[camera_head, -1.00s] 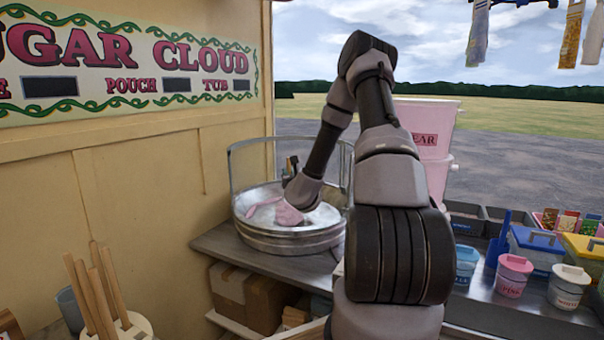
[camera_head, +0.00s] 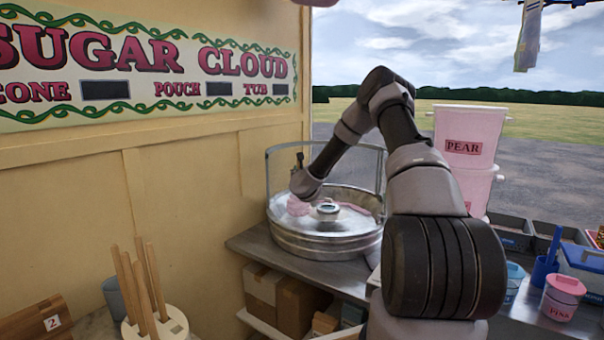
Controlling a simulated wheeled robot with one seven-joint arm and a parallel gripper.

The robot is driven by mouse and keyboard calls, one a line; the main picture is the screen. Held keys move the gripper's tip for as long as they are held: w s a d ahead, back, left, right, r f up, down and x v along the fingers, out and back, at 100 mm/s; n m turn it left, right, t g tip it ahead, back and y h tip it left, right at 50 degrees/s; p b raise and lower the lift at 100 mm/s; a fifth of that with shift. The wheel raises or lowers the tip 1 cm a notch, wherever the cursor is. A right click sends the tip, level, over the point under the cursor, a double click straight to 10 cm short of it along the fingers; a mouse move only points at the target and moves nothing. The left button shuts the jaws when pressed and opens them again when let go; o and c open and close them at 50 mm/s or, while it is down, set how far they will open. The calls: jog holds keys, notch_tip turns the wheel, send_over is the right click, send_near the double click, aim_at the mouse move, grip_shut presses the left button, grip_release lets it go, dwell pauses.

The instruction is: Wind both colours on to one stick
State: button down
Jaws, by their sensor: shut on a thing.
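A round metal floss bowl (camera_head: 322,243) stands on the counter, with a clear guard around its back. Its spinner head (camera_head: 327,209) shows in the middle. My gripper (camera_head: 299,161) is over the bowl's left side, small and mostly hidden behind my wrist. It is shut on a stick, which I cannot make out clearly. A pink floss wad (camera_head: 297,206) shows just below my wrist, inside the bowl left of the spinner head. A loose pink strand (camera_head: 352,208) lies in the bowl on the right. I see only pink floss; no second colour shows.
Bare wooden sticks (camera_head: 150,285) stand in a round holder (camera_head: 174,327) at the lower left, near a wooden block marked 2 (camera_head: 38,322). Pink PEAR tubs (camera_head: 466,135) stand right of the bowl. Boxes (camera_head: 298,305) fill the shelf below.

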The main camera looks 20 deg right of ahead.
jog(key=w+d, duration=0.7)
jog(key=d, duration=0.1)
jog(key=shift+w, duration=0.2)
jog(key=shift+r, duration=0.1)
